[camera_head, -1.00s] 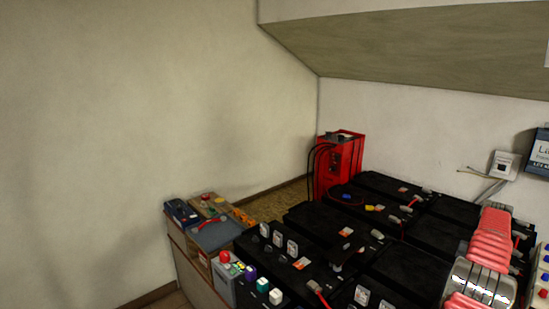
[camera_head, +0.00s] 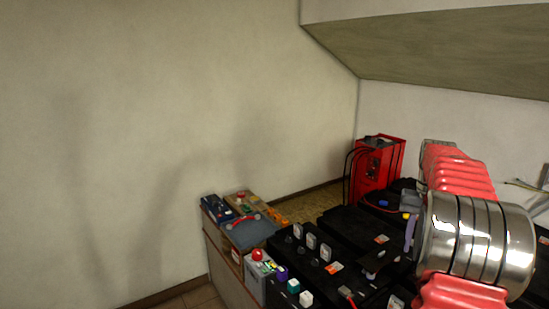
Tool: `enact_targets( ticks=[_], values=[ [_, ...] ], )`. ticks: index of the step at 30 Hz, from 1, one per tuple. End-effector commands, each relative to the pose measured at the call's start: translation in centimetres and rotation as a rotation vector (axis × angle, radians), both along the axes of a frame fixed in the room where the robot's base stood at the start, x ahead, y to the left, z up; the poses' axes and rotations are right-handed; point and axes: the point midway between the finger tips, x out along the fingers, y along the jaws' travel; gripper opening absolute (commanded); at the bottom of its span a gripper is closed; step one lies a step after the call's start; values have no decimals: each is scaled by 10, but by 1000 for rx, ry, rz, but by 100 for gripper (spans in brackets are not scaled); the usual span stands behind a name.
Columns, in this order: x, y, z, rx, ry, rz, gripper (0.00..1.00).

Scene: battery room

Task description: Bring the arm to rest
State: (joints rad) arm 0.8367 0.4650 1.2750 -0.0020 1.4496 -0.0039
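My arm, with red ribbed sleeves and shiny silver bands, rises at the right of the head view. It stands in front of the black batteries (camera_head: 352,232) and hides part of them. A small grey part of my gripper (camera_head: 409,218) seems to show at the left edge of the arm, over the batteries. Its fingers cannot be made out clearly, and I cannot tell whether it holds anything or touches the batteries.
A red charger (camera_head: 378,172) with black cables stands behind the batteries. A low cabinet (camera_head: 224,264) with battery units and coloured caps stands at centre left. The pale wall (camera_head: 130,140) at left is clear. A sloped ceiling panel (camera_head: 440,55) hangs at upper right.

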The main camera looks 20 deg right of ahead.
Motion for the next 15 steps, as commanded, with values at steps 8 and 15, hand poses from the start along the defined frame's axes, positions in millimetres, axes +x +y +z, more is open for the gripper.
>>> enact_targets(
  ticks=[8, 15],
  values=[
    [19, 84, 34, -57, -59, 125, 28],
    [22, 154, 53, -98, -112, 230, 28]
  ],
)
